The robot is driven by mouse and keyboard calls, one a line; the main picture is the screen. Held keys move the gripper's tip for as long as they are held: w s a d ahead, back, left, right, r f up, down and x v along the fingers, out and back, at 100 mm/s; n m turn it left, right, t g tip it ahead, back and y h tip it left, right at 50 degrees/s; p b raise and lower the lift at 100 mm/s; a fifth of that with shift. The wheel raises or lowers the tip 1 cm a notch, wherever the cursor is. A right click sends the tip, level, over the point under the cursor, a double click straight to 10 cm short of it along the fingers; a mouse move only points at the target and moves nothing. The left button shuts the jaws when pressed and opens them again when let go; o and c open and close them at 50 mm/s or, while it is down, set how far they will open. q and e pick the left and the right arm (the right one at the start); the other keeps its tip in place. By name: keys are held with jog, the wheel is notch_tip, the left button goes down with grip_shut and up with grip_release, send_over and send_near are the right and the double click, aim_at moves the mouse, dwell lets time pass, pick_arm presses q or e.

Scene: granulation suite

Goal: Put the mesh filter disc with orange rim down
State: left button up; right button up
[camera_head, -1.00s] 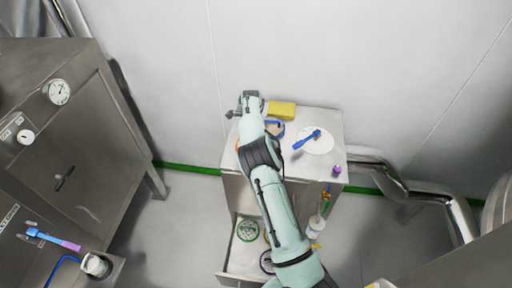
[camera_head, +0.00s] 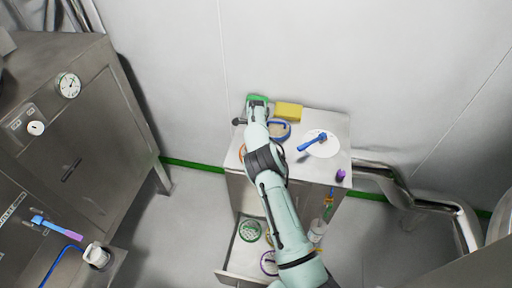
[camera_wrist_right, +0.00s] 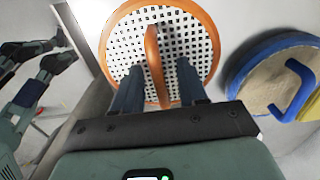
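The mesh filter disc with orange rim (camera_wrist_right: 203,22) fills the top middle of the right wrist view, with white mesh and an arched orange handle. It lies flat at the left edge of the cabinet top; in the head view only a sliver of orange (camera_head: 241,151) shows beside my right arm. My right gripper (camera_wrist_right: 160,80) is over the disc. Its fingers stand apart on either side of the handle, with mesh visible between, so it looks open. In the head view my forearm and wrist hide these fingers. I cannot make out my left gripper.
A blue-rimmed disc (camera_wrist_right: 240,84) lies close to the right of the orange one. A yellow block (camera_head: 288,111), a white round plate (camera_head: 325,150) with a blue tool, and a purple item (camera_head: 341,174) share the cabinet top (camera_head: 305,171). An open drawer (camera_head: 235,268) below holds several discs.

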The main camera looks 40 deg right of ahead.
jog(key=shift+w+a+r, duration=0.1)
notch_tip(320, 180, up, 12)
dwell(0.5)
dwell(0.5)
